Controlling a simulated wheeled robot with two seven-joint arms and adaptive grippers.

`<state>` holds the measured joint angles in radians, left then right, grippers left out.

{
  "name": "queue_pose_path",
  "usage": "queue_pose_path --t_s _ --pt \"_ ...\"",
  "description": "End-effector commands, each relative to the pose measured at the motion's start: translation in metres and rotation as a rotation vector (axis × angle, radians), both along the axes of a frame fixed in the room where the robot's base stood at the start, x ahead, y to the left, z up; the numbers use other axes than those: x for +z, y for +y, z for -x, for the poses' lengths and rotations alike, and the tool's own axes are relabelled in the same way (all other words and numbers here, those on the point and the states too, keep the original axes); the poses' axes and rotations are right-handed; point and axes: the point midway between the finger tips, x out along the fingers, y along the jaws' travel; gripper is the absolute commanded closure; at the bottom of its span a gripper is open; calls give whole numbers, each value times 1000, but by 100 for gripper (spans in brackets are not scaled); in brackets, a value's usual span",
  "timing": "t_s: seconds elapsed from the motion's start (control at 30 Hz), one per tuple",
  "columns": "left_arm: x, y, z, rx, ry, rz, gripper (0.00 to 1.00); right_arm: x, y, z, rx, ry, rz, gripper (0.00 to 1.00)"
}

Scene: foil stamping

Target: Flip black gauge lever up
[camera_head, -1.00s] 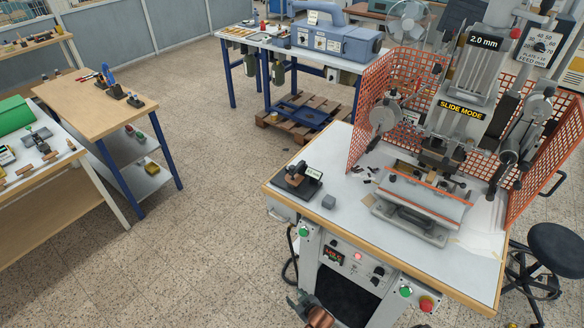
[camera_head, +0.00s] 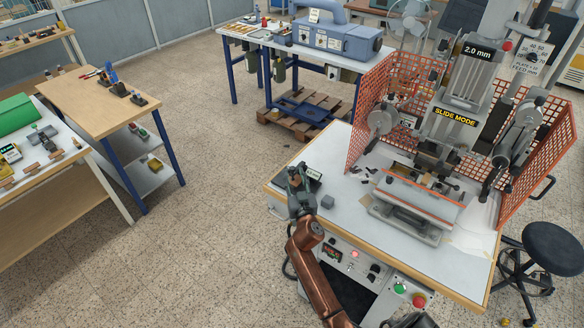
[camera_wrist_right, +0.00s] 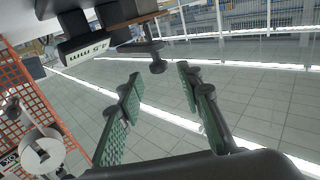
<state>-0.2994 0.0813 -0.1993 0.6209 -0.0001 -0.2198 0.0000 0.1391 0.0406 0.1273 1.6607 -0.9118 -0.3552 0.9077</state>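The black gauge sits on the left corner of the press table. In the head view my right gripper (camera_head: 297,180) covers most of it, and its pale label (camera_head: 314,175) shows just right of the gripper. In the right wrist view the gauge (camera_wrist_right: 85,22) is at the top left, with a white mm label. Its dark lever (camera_wrist_right: 155,52), with a rounded end, sticks out just beyond the gap between my fingertips. My right gripper (camera_wrist_right: 160,76) is open, with green pads apart and nothing between them. Contact with the lever cannot be told. My left gripper is not in view.
The foil press (camera_head: 455,120) stands right of the gauge, with orange mesh guards (camera_head: 374,105). A small grey block (camera_head: 328,202) lies on the white tabletop (camera_head: 350,222) close to my right gripper. Buttons line the table front. A black stool (camera_head: 553,247) stands at right.

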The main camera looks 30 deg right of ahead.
Motion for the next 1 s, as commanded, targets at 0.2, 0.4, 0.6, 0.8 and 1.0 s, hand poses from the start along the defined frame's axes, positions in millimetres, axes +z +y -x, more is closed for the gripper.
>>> queue_pose_path --t_s 0.2,0.4,0.6,0.8,1.0 --pt "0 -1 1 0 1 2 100 0 -11 -30 1 1 2 67" --pt "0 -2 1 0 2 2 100 -1 -16 -42 2 2 -1 67" --pt "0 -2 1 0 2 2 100 -1 -16 -42 2 1 0 67" --pt "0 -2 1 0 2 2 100 -1 -15 -42 3 1 0 77" --pt "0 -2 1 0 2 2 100 -1 -15 -42 3 1 0 91"
